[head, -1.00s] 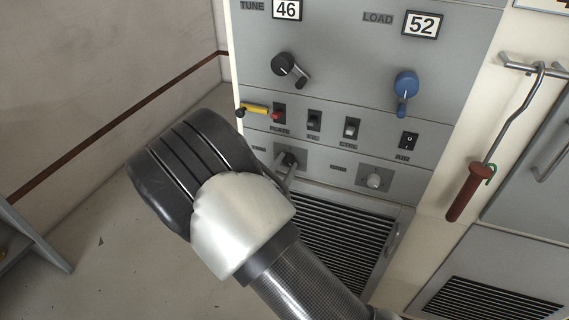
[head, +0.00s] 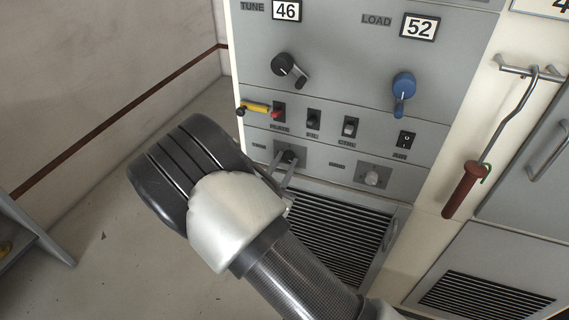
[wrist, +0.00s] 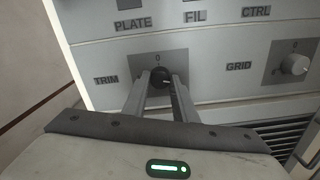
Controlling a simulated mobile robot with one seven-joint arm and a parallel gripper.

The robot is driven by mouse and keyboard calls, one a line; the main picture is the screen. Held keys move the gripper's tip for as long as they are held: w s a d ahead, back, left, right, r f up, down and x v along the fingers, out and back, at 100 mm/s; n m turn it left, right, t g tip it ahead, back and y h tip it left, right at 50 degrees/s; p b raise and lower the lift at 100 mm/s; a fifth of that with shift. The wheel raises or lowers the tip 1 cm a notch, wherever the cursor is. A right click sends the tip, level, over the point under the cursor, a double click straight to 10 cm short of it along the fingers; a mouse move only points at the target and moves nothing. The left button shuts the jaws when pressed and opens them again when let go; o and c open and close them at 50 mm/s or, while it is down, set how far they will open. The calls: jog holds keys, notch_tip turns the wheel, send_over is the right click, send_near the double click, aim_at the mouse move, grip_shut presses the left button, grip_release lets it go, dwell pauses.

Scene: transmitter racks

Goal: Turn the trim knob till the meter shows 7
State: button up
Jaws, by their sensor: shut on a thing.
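The trim knob (wrist: 159,77) is a small dark round knob on a square grey plate, just right of the TRIM label (wrist: 106,80) in the wrist view. My gripper (wrist: 160,84) is shut on the knob, one finger on each side. In the head view my gripper (head: 287,163) reaches the same knob at the lower left of the panel, partly behind my arm. A "0" mark shows above the knob. No pointer meter is in view; the number windows read 46 at TUNE (head: 286,11) and 52 at LOAD (head: 419,26).
The GRID knob (wrist: 294,65) is pale and sits to the right. Above are toggle switches (head: 313,118), a black crank (head: 284,65) and a blue crank (head: 403,84). A vent grille (head: 340,235) lies below. A red-handled hook rod (head: 465,190) hangs at the right.

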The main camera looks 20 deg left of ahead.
jog(key=o, duration=1)
jog(key=shift+o, duration=0.2)
jog(key=shift+s, duration=0.15)
jog(key=s+a+p, duration=0.1)
jog(key=s, duration=1.6)
jog(key=shift+a+p, duration=0.15)
jog(key=shift+p, duration=0.15)
